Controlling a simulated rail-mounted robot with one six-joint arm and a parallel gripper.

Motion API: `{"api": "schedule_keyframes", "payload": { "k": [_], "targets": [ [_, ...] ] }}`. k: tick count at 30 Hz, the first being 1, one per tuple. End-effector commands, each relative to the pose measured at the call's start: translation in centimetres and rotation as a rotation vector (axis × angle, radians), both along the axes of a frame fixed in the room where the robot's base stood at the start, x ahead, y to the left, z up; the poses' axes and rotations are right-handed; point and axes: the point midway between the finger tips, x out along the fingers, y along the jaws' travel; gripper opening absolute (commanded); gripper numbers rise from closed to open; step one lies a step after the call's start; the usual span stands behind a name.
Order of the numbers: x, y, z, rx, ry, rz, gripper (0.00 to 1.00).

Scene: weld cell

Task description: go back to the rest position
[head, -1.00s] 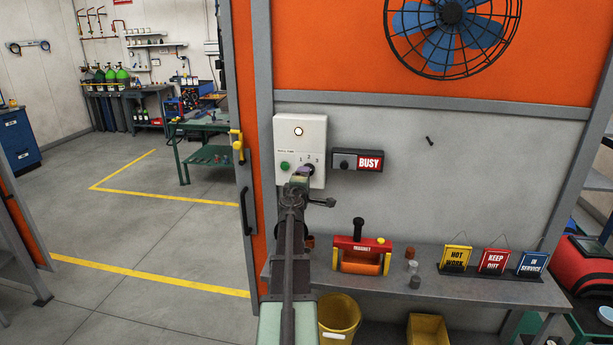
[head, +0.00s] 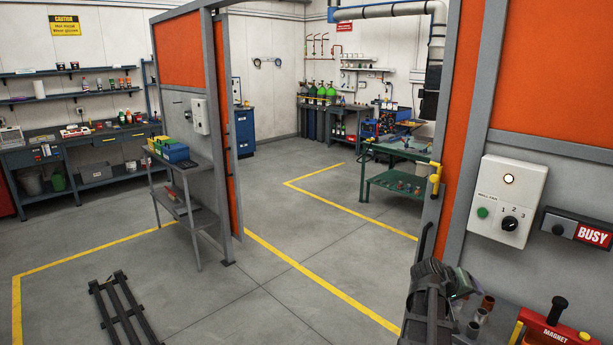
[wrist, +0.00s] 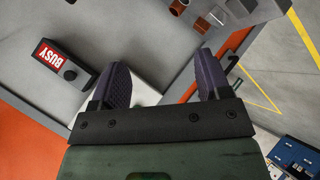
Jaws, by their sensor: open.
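My gripper (head: 458,282) is at the lower right of the head view, below and left of the white control box (head: 508,198), and apart from it. The wrist view shows my gripper (wrist: 163,80) with its two dark ridged fingers spread wide and nothing between them. The box has a lit lamp, a green button (head: 482,212) and a black knob (head: 510,223) beside the numbers 1, 2, 3. The box's details are not clear in the wrist view.
The BUSY sign (head: 590,235) is right of the box. Small cylinders (head: 480,316) and the red magnet (head: 556,328) stand on the shelf close by my gripper. A dark rack (head: 125,310) lies on the floor at lower left. The middle floor is clear.

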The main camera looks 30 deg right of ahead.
Motion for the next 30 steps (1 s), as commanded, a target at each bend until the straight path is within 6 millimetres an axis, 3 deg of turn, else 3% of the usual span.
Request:
{"api": "schedule_keyframes", "payload": {
  "k": [1, 3, 7, 12, 15, 18, 21, 30],
  "targets": [
    [2.4, 4.4, -1.7, 0.108, -0.036, 0.014, 0.70],
    [5.5, 10.3, -3.8, 0.270, -0.073, 0.041, 0.70],
    [10.0, 22.2, -6.4, 0.551, -0.082, 0.137, 0.70],
    [12.7, 38.6, -8.0, 0.857, 0.000, 0.344, 0.70],
    [13.3, 46.7, -8.3, 0.936, 0.057, 0.495, 0.70],
    [13.6, 51.3, -8.5, 0.935, 0.109, 0.602, 0.70],
    [13.8, 53.3, -8.5, 0.933, 0.133, 0.647, 0.70],
    [13.8, 53.4, -8.5, 0.931, 0.132, 0.651, 0.70]
  ]
}}
